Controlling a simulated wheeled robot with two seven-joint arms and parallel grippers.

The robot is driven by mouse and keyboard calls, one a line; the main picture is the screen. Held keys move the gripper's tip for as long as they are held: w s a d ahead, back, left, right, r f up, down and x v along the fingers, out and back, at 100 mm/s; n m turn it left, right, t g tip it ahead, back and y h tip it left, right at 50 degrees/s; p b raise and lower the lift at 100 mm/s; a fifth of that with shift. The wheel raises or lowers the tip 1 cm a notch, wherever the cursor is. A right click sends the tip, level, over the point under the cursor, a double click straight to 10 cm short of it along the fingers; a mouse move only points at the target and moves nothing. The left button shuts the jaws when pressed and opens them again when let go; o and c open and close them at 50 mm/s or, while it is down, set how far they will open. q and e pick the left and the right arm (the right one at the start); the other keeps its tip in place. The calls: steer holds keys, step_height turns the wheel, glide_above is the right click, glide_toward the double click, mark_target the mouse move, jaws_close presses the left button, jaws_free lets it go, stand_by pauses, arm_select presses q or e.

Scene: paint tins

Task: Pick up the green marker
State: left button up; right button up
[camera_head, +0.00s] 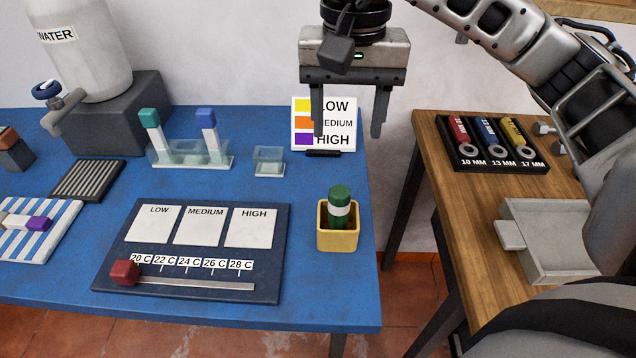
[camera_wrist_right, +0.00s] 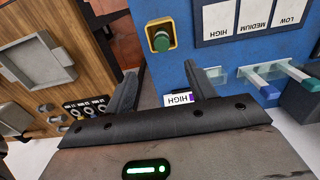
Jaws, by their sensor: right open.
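The green marker (camera_head: 339,206) stands upright in a small yellow square holder (camera_head: 338,238) near the right front of the blue table. It has a dark green top and a white band. In the right wrist view the marker (camera_wrist_right: 161,41) shows from above in its holder, beyond the fingertips. My right gripper (camera_head: 347,132) is open and empty, above the back right of the table, in front of the LOW/MEDIUM/HIGH card. Its fingers also show in the right wrist view (camera_wrist_right: 160,82). It is higher than the marker and apart from it. My left gripper is not in view.
A dark board (camera_head: 200,263) with a red slider lies left of the holder. A clear rack (camera_head: 190,157) with two capped strips, a small clear cup (camera_head: 268,161) and the colour card (camera_head: 323,125) stand behind. A wooden table (camera_head: 465,205) with a grey tray (camera_head: 545,245) is at right.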

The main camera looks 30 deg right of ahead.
mark_target(340, 191)
step_height(340, 191, down, 6)
steer(key=shift+f+b, duration=0.1)
steer(key=shift+b, duration=0.7)
step_height(340, 191, down, 4)
steer(key=shift+w+r, duration=0.1)
steer(key=shift+f, duration=0.5)
step_height(340, 191, down, 4)
steer(key=shift+f, duration=0.2)
steer(key=shift+w+f, duration=0.1)
steer(key=shift+f, duration=0.2)
steer(key=c, duration=1)
